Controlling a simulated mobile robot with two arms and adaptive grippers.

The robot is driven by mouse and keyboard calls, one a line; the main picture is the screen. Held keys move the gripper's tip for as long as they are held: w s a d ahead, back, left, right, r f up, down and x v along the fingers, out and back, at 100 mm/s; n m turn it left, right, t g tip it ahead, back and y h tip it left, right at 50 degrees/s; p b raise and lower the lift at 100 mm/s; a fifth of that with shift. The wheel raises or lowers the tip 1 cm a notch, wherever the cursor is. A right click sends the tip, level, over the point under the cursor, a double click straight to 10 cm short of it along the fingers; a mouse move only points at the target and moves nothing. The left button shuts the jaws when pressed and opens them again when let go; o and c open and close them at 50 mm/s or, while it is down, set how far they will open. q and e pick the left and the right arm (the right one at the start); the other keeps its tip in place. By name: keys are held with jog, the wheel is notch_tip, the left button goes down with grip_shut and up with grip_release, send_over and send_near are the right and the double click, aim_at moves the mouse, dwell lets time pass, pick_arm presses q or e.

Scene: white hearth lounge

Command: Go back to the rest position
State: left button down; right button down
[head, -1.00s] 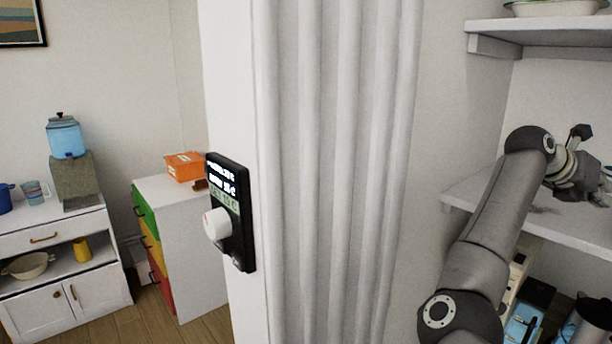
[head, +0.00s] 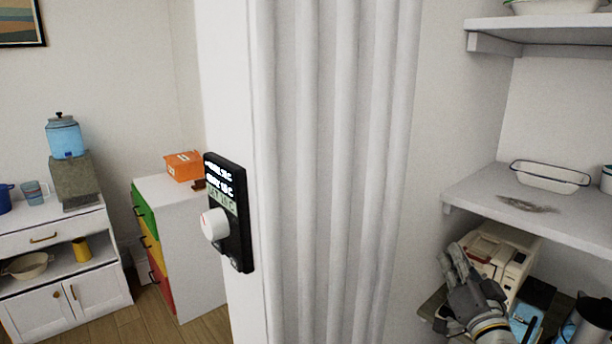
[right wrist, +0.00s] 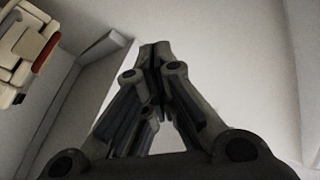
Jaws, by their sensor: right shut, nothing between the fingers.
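My right gripper (head: 462,268) is low at the lower right of the head view, in front of a cream appliance and below the middle shelf. In the right wrist view its fingers (right wrist: 157,55) meet at the tips and hold nothing. My left gripper is not in either view.
The middle wall shelf (head: 575,226) carries a white enamel dish (head: 550,177) and a dark smudge. The cream appliance (head: 508,250) stands below it, beside a metal jug (head: 590,325). A thermostat (head: 229,210) is on the wall end at centre. A drawer unit (head: 185,235) and a white cabinet (head: 60,260) stand left.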

jog(key=s+a+f+n+g+y, duration=0.1)
jog(key=s+a+f+n+g, duration=0.3)
jog(key=s+f, duration=0.5)
jog(key=s+a+f+n+g+y, duration=0.15)
jog(key=s+a+f+g, duration=0.3)
jog(key=f, duration=0.75)
jog(key=s+f+n+g+h, duration=0.1)
jog(key=s+f+g, duration=0.35)
jog(key=s, duration=0.65)
jog(key=s+f+n+g+h, duration=0.2)
jog(key=s+f+g, duration=0.25)
jog(key=s, duration=0.75)
notch_tip(320, 180, down, 26)
jog(key=s+d+f+g, duration=0.2)
jog(key=s+f, duration=1.5)
jog(key=shift+s+d, duration=0.25)
jog(key=shift+s, duration=0.15)
